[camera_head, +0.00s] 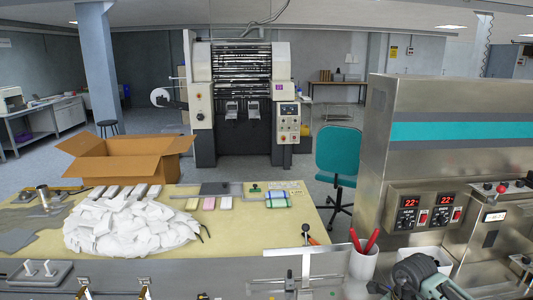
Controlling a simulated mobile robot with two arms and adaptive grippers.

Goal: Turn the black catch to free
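The steel flow wrapper (450,165) stands at the right, with a teal stripe and a control panel. A small black part (490,239) shows on its front face under a small display; I cannot tell whether this is the black catch or how it is turned. A lever with a red ball (501,188) stands above the display. My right gripper (382,287) is at the bottom edge, below and left of the panel and apart from the black part. Its fingers are too small and cut off to read. My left gripper is not in view.
A white cup (362,263) with red-handled tools stands close to my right gripper. A teal chair (338,155) is behind.

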